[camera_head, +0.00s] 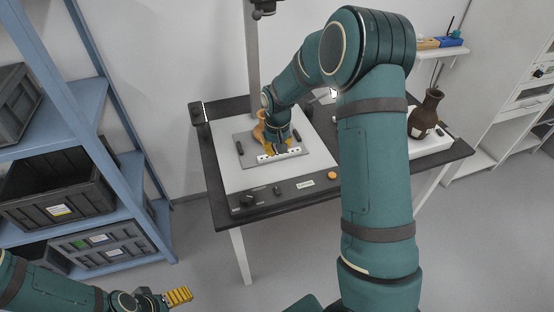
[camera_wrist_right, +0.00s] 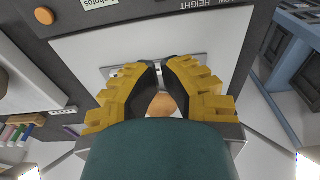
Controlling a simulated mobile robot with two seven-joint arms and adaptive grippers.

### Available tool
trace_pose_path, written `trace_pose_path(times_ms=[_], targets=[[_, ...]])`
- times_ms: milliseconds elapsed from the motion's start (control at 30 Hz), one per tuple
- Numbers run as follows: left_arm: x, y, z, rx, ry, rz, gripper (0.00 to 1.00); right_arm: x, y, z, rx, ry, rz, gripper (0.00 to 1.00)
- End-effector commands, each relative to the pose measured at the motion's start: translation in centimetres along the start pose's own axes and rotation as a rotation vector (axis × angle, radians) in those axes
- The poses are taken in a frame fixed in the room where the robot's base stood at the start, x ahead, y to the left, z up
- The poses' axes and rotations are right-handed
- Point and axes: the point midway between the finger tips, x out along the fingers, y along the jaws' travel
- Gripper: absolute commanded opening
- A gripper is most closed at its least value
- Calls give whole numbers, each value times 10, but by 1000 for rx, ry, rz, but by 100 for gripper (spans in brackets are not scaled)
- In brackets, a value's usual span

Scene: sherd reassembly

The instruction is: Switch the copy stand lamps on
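The copy stand has a black table (camera_head: 222,213) with a pale base board (camera_head: 240,178) and an upright column (camera_head: 252,60). Its front edge carries a dark knob (camera_head: 247,199), small controls (camera_head: 277,190) and an orange button (camera_head: 332,175); the button also shows in the wrist view (camera_wrist_right: 45,16). A lamp-like dark head (camera_head: 198,114) stands at the back left corner. My right gripper (camera_head: 277,148) is over the grey plate on the board, behind the front controls. Its fingertips (camera_wrist_right: 163,63) are close together, with nothing visible held at the tips. My left gripper (camera_head: 178,296) is low at the left, away from the stand; its finger gap is unclear.
A tan vessel piece (camera_head: 259,126) stands beside my right gripper; tan also shows between the fingers in the wrist view (camera_wrist_right: 162,104). A brown vase (camera_head: 424,115) stands on a white block at the right. A blue shelf (camera_head: 125,205) with dark crates is at the left.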

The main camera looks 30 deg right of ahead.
Motion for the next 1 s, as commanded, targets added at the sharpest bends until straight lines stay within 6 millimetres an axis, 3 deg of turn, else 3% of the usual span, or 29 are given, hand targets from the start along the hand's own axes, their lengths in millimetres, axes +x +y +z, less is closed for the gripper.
trace_pose_path(times_ms=[200, 767, 867, 1000], targets=[[-2, 1, -1, -1, 3, 0, 79, -16, 0, -5, -1, 1, 0, 0], [-2, 1, -1, -1, 3, 0, 79, -16, 0, -5, -1, 0, -1, 0], [-2, 1, -1, -1, 3, 0, 79, -7, -8, 1, -11, -4, -15, 0], [-2, 1, -1, -1, 3, 0, 79, 33, -44, 32, -45, -15, -84, 0]])
